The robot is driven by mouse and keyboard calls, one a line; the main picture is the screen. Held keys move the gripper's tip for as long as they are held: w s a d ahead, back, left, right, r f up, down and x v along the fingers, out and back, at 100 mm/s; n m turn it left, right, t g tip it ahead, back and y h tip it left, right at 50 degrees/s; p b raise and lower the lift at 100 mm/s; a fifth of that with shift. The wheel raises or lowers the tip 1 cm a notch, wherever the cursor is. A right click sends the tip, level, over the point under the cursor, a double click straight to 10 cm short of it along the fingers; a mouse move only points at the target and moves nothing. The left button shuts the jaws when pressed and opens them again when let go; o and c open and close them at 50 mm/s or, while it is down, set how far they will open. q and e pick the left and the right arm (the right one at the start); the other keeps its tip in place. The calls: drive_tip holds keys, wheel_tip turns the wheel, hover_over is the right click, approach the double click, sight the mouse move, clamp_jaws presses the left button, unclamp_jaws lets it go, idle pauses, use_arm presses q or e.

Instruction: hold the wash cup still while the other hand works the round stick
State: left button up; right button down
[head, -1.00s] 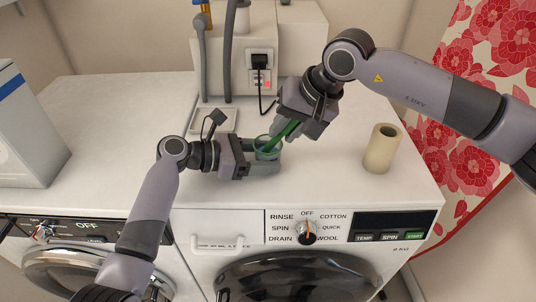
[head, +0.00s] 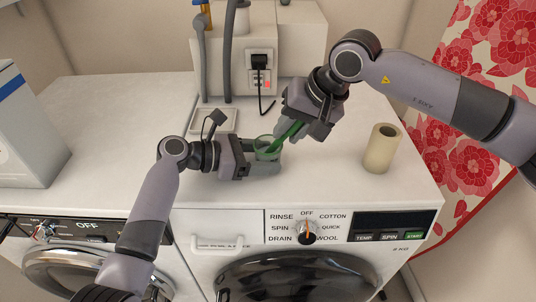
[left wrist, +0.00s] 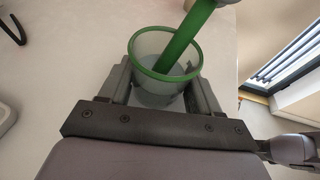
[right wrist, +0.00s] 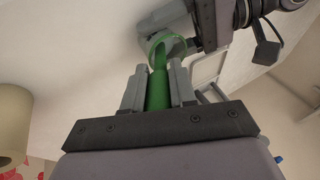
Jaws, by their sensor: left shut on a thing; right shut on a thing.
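The wash cup (left wrist: 153,92) is clear with a green rim and stands on the worktop. In the head view the cup (head: 266,147) sits between the fingers of my left gripper (head: 266,160), which is shut on it from the left. The green round stick (head: 284,137) slants from the cup up to my right gripper (head: 296,122), which is shut on its upper part. In the left wrist view the stick (left wrist: 186,38) goes down inside the cup, leaning up to the right. In the right wrist view the stick (right wrist: 157,88) runs between the fingers to the cup's green rim.
A beige paper roll (head: 382,149) stands at the right of the worktop. A white box (head: 30,130) is at the far left. A shallow tray (head: 228,118) lies behind my left gripper. The washer's front edge is close to the cup.

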drive_tip(key=v, duration=0.7)
idle(0.6)
drive_tip(key=shift+w+r, duration=0.1)
drive_tip(key=shift+r, duration=0.15)
wheel_tip(320, 180, up, 4)
drive_tip(key=shift+f, duration=0.15)
idle(0.5)
use_arm(q)
drive_tip(key=o, duration=0.9)
